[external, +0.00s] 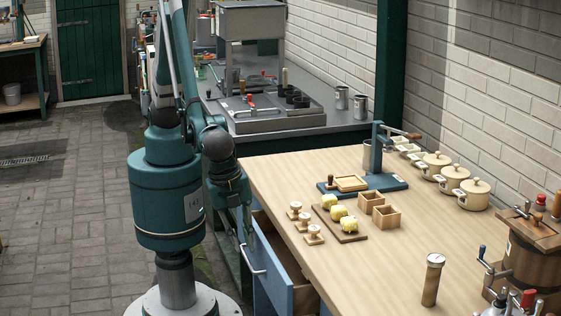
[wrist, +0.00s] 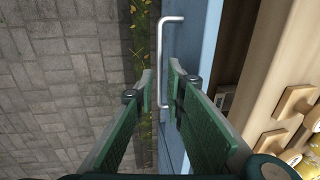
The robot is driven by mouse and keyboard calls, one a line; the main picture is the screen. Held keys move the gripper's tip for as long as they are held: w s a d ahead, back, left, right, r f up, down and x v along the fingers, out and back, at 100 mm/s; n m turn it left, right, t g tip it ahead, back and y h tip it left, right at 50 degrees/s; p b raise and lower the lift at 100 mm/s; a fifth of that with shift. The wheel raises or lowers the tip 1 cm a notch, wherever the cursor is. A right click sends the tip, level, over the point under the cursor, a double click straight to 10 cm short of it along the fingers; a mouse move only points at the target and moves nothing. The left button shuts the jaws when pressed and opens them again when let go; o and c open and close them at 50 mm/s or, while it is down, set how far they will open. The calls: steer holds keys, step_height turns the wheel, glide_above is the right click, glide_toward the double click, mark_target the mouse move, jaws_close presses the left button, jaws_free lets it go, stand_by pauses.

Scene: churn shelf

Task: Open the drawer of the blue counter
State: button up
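The blue counter has a light wood top (external: 350,222) and stands at the right of the external view. Its blue drawer front (external: 272,279) stands out from the counter, with part of the open drawer's inside showing behind it. A metal bar handle (external: 257,260) is on the drawer front. In the wrist view the handle (wrist: 159,58) runs lengthwise along the blue front (wrist: 190,45). My gripper (wrist: 161,72) is open, with its green fingers on either side of the handle's lower part and gaps visible. Contact with the handle cannot be told.
On the counter top are wooden stamps (external: 297,212), a tray (external: 352,235) with yellow pieces, small wooden boxes (external: 386,216), a blue press (external: 378,180), lidded pots (external: 474,192) and a wooden churn (external: 535,255). Paved floor (external: 60,215) lies clear at the left.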

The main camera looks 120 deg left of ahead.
mark_target(246, 257)
steer(key=shift+w+a+f+b, duration=0.15)
steer(key=shift+f+b, duration=0.05)
steer(key=shift+f, duration=0.75)
steer(key=shift+w+a+f+b, duration=0.1)
steer(key=shift+f+b, duration=0.1)
steer(key=shift+f, duration=0.75)
jaws_close()
steer(key=s+d+b, duration=0.1)
steer(key=s+d, duration=1.6)
steer(key=shift+s+d, duration=0.3)
